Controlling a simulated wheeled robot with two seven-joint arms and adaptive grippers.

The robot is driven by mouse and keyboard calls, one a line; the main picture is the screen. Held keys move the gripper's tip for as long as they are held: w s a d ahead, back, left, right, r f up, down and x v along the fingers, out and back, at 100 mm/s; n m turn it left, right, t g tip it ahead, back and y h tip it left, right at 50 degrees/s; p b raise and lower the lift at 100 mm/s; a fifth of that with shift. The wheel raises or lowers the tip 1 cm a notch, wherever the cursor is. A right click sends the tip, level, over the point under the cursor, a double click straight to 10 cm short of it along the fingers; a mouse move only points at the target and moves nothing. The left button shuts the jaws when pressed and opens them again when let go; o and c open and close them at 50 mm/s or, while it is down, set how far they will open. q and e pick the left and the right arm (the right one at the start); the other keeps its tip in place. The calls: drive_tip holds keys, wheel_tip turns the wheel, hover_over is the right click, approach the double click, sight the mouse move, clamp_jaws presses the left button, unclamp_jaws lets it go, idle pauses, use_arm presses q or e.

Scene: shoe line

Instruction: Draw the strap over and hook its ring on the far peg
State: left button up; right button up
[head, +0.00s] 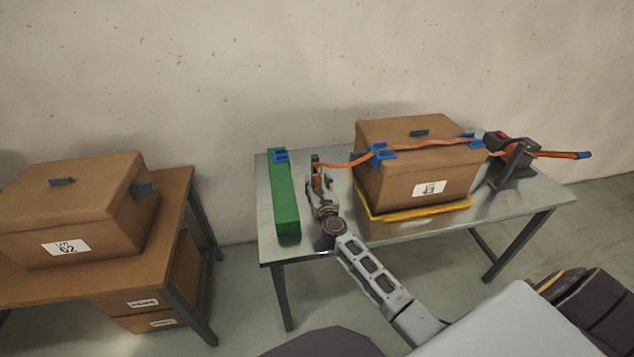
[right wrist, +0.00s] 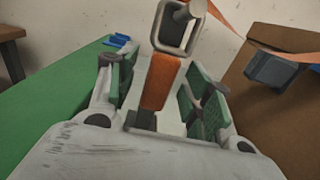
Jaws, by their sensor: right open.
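The orange strap (head: 425,146) runs from a dark ratchet (head: 512,150) over the lidded brown box (head: 430,180) and on to the left. At its left end is a grey squarish ring (right wrist: 160,40) with an orange tab (right wrist: 165,82) below it. A grey rod end, seemingly the peg (right wrist: 183,12), shows within the ring's opening; how far the ring sits on it I cannot tell. My right gripper (head: 317,180) is at this end, between the box and a green bar. In the right wrist view its fingers stand apart on either side of the tab.
The green bar (head: 286,205) with a blue piece (head: 281,155) lies left of my right gripper on the metal table (head: 330,240). Blue corner guides (head: 381,152) sit on the box's top edges. A yellow frame (head: 420,212) surrounds its base. Another box (head: 75,205) stands on a desk at left.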

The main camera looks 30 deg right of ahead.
drive_tip(key=v, duration=1)
drive_tip(key=shift+s, duration=0.35)
idle(0.6)
